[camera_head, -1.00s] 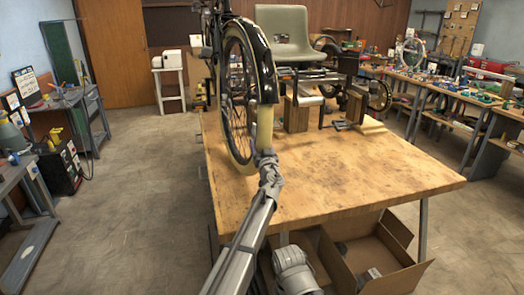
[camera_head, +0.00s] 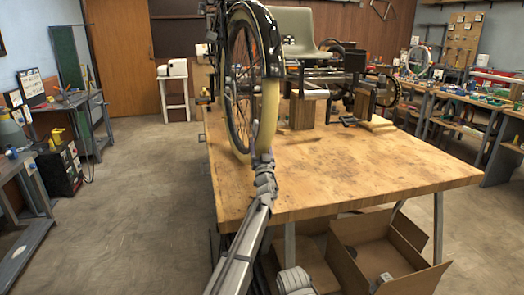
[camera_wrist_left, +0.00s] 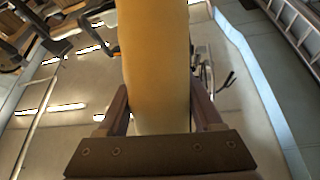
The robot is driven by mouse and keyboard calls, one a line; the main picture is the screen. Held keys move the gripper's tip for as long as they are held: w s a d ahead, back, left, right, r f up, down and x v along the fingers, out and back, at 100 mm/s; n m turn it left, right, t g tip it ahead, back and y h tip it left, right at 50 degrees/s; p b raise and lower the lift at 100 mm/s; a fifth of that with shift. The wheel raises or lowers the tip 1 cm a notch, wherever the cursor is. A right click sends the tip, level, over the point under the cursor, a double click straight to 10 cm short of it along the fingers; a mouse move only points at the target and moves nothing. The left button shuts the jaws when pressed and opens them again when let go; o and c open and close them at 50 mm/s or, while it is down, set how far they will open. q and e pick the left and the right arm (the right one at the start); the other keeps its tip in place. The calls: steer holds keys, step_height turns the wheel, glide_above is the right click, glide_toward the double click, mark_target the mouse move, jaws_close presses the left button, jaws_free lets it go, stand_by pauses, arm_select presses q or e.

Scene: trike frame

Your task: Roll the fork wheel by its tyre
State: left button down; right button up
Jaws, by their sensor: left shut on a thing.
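The fork wheel stands upright at the left of the workbench, with dark spokes and a cream tyre (camera_head: 268,105). A black mudguard (camera_head: 266,40) covers its upper part. My left gripper (camera_head: 263,157) is at the low near side of the tyre, below the mudguard's end. In the left wrist view the tyre (camera_wrist_left: 155,65) runs between the two fingers of my left gripper (camera_wrist_left: 160,120), which is shut on it. The contact is partly hidden in the head view.
The wooden workbench (camera_head: 350,175) is bare in front. A grey seat (camera_head: 290,28) on the trike frame and wooden blocks (camera_head: 301,110) stand behind the wheel. Open cardboard boxes (camera_head: 375,255) lie beneath the bench's front edge. Side benches line both walls.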

mark_target(261, 152)
arm_select(q)
steer(key=shift+w+a+f, duration=0.15)
steer(key=shift+w+f, duration=0.05)
steer(key=shift+f, duration=0.05)
steer(key=shift+c, duration=0.3)
jaws_free()
steer(key=shift+s+f+b, duration=0.25)
steer(key=shift+s+b, duration=0.15)
steer(key=shift+s, duration=0.1)
steer(key=b+v, duration=0.1)
steer(key=v, duration=0.2)
steer(key=shift+s+r, duration=0.15)
steer(key=shift+s, duration=0.05)
steer(key=s+d, duration=0.2)
steer(key=s, duration=0.8)
steer(key=shift+s, duration=0.25)
steer(key=shift+d+r, duration=0.15)
